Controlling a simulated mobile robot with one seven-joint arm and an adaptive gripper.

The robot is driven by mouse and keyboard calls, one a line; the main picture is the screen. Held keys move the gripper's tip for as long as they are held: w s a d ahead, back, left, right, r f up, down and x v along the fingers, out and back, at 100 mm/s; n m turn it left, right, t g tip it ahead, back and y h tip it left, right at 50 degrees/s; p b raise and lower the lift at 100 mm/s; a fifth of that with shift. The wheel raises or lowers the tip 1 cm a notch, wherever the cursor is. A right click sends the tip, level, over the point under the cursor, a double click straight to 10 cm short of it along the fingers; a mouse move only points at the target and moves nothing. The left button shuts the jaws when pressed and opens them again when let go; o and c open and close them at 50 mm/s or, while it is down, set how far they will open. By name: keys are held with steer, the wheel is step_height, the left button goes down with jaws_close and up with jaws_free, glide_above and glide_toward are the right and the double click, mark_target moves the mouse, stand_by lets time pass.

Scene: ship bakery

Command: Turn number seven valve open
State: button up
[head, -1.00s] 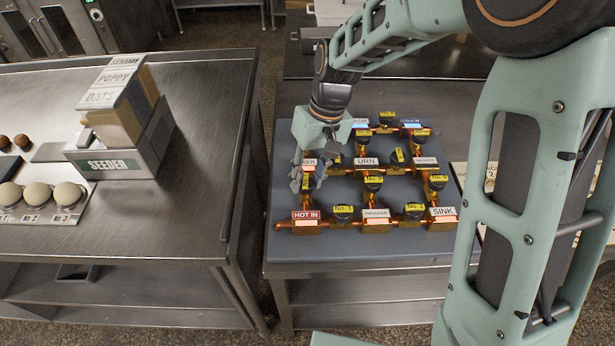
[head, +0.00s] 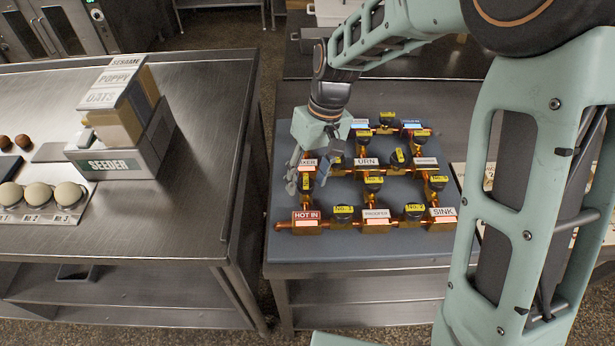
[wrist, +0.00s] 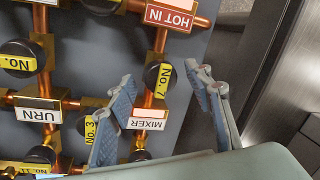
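A small black-knobbed valve with a yellow tag (head: 306,182) sits on the copper pipe between the HOT IN and MIXER blocks. In the wrist view the same valve (wrist: 160,77) shows a tag starting "No."; its digit looks like a 7 but is not fully clear. Its tag runs roughly along the pipe. My gripper (head: 307,176) is over the left edge of the valve board. In the wrist view its two fingers (wrist: 161,77) are apart, on either side of this valve, with nothing seen clamped. Whether a finger touches it cannot be told.
Other valves, such as No. 1 (head: 343,211) and No. 2 (head: 414,211), stand close by on the pipes. The MIXER block (wrist: 147,120) is near the fingers. A steel bench with the seeder box (head: 110,164) stands to the left, across a narrow gap.

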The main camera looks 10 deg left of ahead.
steer(key=shift+r, duration=0.15)
steer(key=v, duration=1.2)
